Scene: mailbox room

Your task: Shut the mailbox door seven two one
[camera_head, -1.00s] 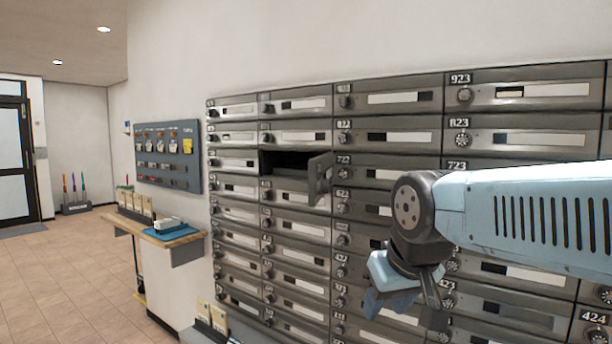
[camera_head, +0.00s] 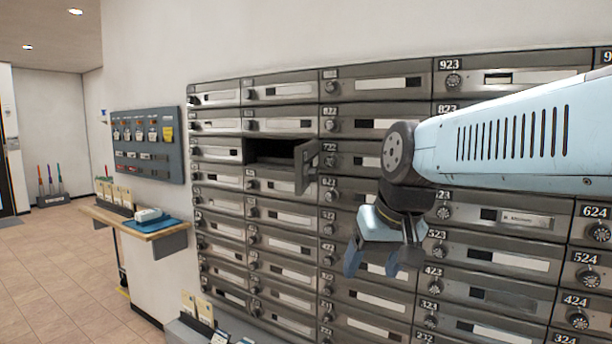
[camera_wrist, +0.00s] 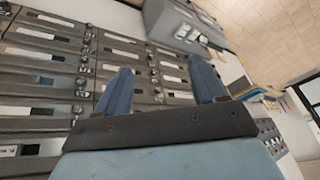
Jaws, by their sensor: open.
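One mailbox door (camera_head: 304,168) stands open in the head view, swung out from the right side of its dark compartment (camera_head: 272,151). I take it for door seven two one, but its number is not readable. The compartment looks empty. My gripper (camera_head: 382,262) is open and empty, below and to the right of the open door, in front of the closed doors. In the wrist view my gripper's two blue fingers (camera_wrist: 160,84) stand wide apart with nothing between them. The open door cannot be made out in the wrist view.
Closed metal mailbox doors (camera_head: 386,173) with knobs surround the open one. A wooden shelf (camera_head: 135,226) with a blue tray juts out at left, below a grey wall panel (camera_head: 147,146).

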